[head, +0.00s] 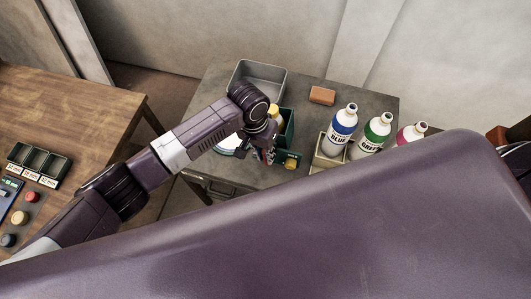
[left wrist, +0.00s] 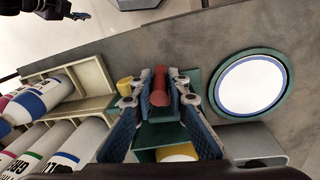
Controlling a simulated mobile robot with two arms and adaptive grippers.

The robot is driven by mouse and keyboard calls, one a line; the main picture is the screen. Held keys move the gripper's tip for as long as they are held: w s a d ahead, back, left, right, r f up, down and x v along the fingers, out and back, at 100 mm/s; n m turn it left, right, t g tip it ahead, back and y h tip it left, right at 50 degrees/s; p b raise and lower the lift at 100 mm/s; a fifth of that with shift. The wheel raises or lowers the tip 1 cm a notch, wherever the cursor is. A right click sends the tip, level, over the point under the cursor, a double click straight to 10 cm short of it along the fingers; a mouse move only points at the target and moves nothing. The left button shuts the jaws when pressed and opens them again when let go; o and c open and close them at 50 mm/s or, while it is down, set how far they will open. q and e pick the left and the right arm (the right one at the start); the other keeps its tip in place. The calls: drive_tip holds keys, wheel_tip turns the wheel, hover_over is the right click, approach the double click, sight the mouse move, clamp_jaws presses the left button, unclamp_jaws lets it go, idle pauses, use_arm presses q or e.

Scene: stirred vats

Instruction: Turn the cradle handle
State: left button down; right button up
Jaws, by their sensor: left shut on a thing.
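My left gripper (head: 266,154) reaches down at the front of the green cradle (head: 287,128) on the grey table. In the left wrist view, the left gripper (left wrist: 158,82) has its two fingers on either side of a red cylindrical handle (left wrist: 160,88) and is shut on it. The green cradle (left wrist: 160,136) shows behind the fingers, with a yellow-topped thing (left wrist: 178,153) in it, partly hidden. A yellow knob (left wrist: 124,86) is beside the handle. My right gripper (left wrist: 80,14) appears small at the top left of the left wrist view; its jaws are unclear.
Blue (head: 342,126), green (head: 376,131) and pink (head: 411,134) labelled bottles stand to the right of the cradle. A grey tray (head: 276,76) and an orange-brown block (head: 322,95) lie behind. A white, green-rimmed disc (left wrist: 251,84) lies near the gripper. A wooden table (head: 75,110) is at left.

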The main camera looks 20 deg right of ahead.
use_arm(q)
drive_tip(key=shift+w+a+g+h, duration=0.1)
drive_tip(key=shift+a+g+h, duration=0.05)
drive_tip(key=shift+g+h, duration=0.4)
drive_tip(key=shift+w+a+f+g+h+b, duration=0.1)
drive_tip(key=shift+f+g+h+b, duration=0.15)
drive_tip(key=shift+g+h+b, duration=0.45)
drive_tip(key=shift+w+a+f+g+h+b, duration=0.15)
drive_tip(key=shift+g+h+b, duration=1.2)
drive_tip(key=shift+b, duration=1.75)
drive_tip(key=shift+a+f+g+h+b, duration=0.15)
drive_tip(key=shift+g+h+b, duration=0.45)
drive_tip(key=shift+h+b, duration=1.9)
drive_tip(key=shift+w+a+f+g+h+b, duration=0.2)
drive_tip(key=shift+g+h+b, duration=0.85)
drive_tip(key=shift+b, duration=2.6)
drive_tip(key=shift+s+d, duration=0.1)
drive_tip(key=shift+d, duration=0.05)
drive_tip(key=c, duration=1.9)
unclamp_jaws()
drive_tip(key=v, duration=1.2)
drive_tip(key=shift+s+f, duration=0.1)
drive_tip(key=shift+s, duration=0.05)
